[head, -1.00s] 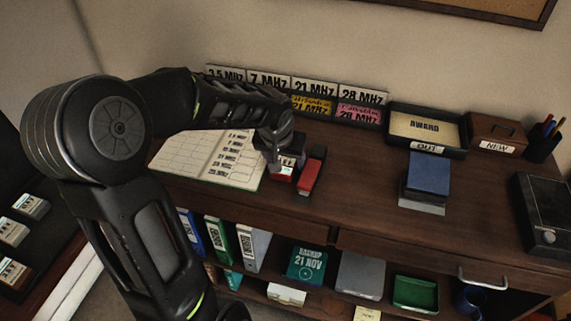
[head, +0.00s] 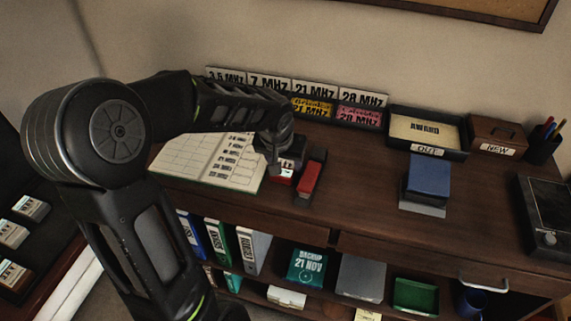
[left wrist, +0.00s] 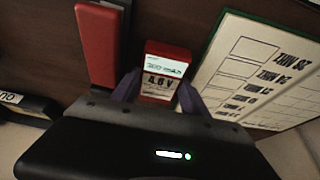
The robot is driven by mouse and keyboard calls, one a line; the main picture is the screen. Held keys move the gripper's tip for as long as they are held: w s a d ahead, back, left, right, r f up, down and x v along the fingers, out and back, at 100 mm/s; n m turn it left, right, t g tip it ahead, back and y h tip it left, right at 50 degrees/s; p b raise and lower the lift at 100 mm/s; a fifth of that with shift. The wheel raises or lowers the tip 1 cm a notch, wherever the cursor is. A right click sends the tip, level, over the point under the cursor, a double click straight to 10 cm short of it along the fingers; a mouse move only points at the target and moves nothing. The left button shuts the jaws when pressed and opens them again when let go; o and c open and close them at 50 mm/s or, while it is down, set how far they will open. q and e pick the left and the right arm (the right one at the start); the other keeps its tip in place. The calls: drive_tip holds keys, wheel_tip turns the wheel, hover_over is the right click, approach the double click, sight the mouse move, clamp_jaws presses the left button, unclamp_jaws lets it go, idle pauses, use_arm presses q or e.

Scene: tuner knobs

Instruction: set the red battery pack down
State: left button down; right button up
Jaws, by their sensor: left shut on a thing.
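The red battery pack (head: 284,178) is at the desk's front left, between the open logbook and a red stapler-like object. In the left wrist view the pack (left wrist: 165,52) shows a red end and a pale label reading 4.8 V. My left gripper (head: 281,167) is over it, pointing down. In the left wrist view the purple-grey fingers of this gripper (left wrist: 160,92) are shut on the pack's two sides. I cannot tell whether the pack touches the desk. My right gripper is not in view.
The open logbook (head: 215,160) lies left of the pack. The red stapler-like object (head: 310,179) is close on its right. Frequency cards (head: 340,113) stand behind. A blue block (head: 428,177) is farther right, with bare desk (head: 365,180) between.

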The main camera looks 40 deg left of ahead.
sight(285, 165)
use_arm(q)
drive_tip(key=shift+w+r+p, duration=0.1)
drive_tip(key=shift+r+p, duration=0.3)
drive_tip(key=shift+r, duration=0.25)
wheel_tip(285, 165, up, 9)
idle(0.5)
